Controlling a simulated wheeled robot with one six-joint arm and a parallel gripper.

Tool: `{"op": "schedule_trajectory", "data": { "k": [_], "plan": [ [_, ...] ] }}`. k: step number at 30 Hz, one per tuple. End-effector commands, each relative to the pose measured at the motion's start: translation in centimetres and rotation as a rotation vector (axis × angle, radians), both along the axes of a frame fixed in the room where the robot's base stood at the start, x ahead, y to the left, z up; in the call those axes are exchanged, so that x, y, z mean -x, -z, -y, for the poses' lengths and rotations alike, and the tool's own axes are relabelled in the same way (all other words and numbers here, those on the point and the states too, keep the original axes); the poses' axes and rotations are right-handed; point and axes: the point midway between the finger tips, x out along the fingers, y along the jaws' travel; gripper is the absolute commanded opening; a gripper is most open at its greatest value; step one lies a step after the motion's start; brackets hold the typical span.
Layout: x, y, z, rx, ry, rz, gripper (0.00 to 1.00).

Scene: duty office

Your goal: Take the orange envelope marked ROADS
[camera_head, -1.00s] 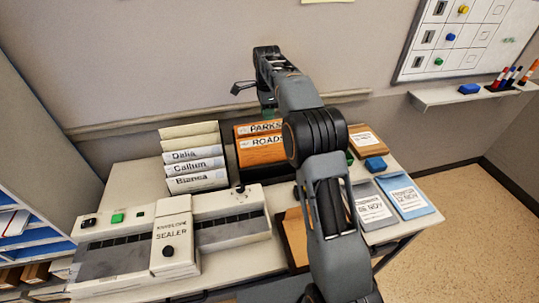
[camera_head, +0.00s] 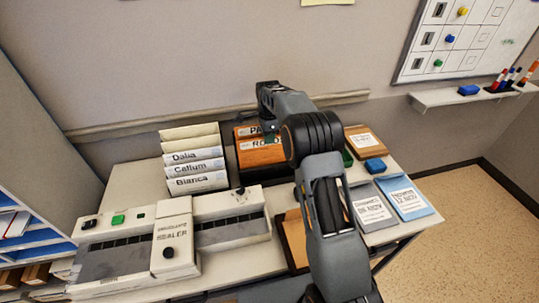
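The orange envelope marked ROADS (camera_head: 258,157) stands upright at the front of a dark holder at the back of the table. My arm hides the right part of its label. Another orange envelope (camera_head: 244,131) stands behind it, with only "PA" readable. My gripper (camera_head: 270,133) is at the end of the arm, pointing down over the orange envelopes. It is mostly hidden by my wrist, so its fingers cannot be made out. I cannot tell whether it touches an envelope.
A rack of white envelopes (camera_head: 195,167) labelled Dalia, Callum and Bianca stands to the left. The envelope sealer (camera_head: 225,232) fills the table's front left.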

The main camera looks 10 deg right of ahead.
Motion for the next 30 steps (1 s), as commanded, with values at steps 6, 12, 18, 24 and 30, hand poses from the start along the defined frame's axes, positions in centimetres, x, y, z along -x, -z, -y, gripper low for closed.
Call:
{"op": "schedule_trajectory", "data": {
  "k": [6, 12, 18, 24, 30],
  "plan": [
    [0.01, 0.05, -0.02, 0.0, 0.0, 0.0, 0.21],
    [0.01, 0.03, -0.02, 0.0, 0.0, 0.0, 0.02],
    [0.0, 0.0, -0.02, 0.0, 0.0, 0.001, 0.0],
    [-0.04, -0.03, -0.02, 0.0, 0.0, 0.002, 0.0],
    [-0.1, -0.55, -0.01, 0.0, 0.0, 0.005, 0.0]
  ]
}}
